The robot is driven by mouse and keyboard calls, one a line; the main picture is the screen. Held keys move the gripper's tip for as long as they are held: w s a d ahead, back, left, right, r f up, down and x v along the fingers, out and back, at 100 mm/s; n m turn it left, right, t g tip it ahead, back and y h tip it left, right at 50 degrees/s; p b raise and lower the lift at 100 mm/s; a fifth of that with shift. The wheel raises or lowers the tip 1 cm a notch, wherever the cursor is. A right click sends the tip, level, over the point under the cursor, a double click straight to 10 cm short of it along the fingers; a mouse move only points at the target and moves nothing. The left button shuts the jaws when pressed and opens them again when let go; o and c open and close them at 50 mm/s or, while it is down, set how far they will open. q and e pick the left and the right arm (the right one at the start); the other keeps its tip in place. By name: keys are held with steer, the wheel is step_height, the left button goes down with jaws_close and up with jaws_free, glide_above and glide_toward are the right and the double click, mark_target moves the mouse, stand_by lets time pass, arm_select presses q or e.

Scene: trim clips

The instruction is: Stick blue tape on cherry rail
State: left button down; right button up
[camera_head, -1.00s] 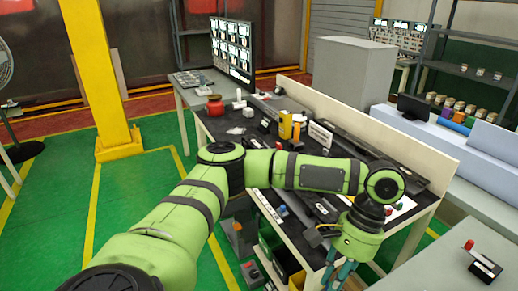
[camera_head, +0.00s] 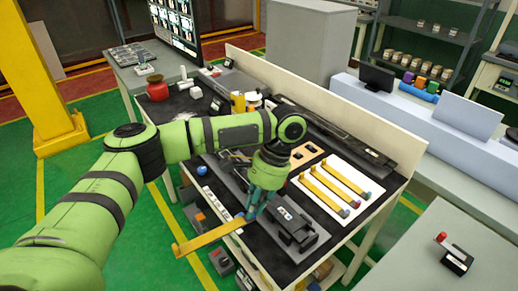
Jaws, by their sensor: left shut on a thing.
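My left gripper (camera_head: 256,206) is shut on one end of a long yellow rail (camera_head: 203,238). The rail sticks out to the lower left, past the workbench's near edge, and has a small blue part by the fingers. Similar yellow rails (camera_head: 328,184) lie side by side on a white board (camera_head: 376,187) to the right, with small coloured ends, one blue and one red. I cannot tell which rail is the cherry one, nor clearly make out any blue tape. My right gripper is not in view.
A dark grey fixture (camera_head: 296,229) sits just right of the gripper on the black-topped workbench (camera_head: 262,258). A red pot (camera_head: 157,88) and a monitor (camera_head: 176,22) are farther back. A low back panel (camera_head: 330,118) edges the bench.

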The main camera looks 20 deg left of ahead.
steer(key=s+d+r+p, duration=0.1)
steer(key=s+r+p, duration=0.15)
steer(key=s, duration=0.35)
arm_select(q)
steer(key=w+a+r+m+t+p, duration=0.1)
steer(key=w+a+m+t+p, duration=0.1)
steer(key=w+m, duration=0.4)
steer(key=w+a+r+m+t+y+p, duration=0.1)
steer(key=w+a+m+t+p, duration=0.1)
steer(key=w+m+t, duration=0.2)
steer(key=w+m, duration=0.3)
steer(key=m, duration=0.4)
steer(key=shift+a+r+m, duration=0.15)
steer(key=shift+a+m, duration=0.15)
steer(key=shift+m, duration=0.1)
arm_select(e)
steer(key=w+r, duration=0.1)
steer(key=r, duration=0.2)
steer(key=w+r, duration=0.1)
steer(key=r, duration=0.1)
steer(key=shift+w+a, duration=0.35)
arm_select(q)
steer(key=shift+w+p, duration=0.1)
steer(key=shift+p, duration=0.2)
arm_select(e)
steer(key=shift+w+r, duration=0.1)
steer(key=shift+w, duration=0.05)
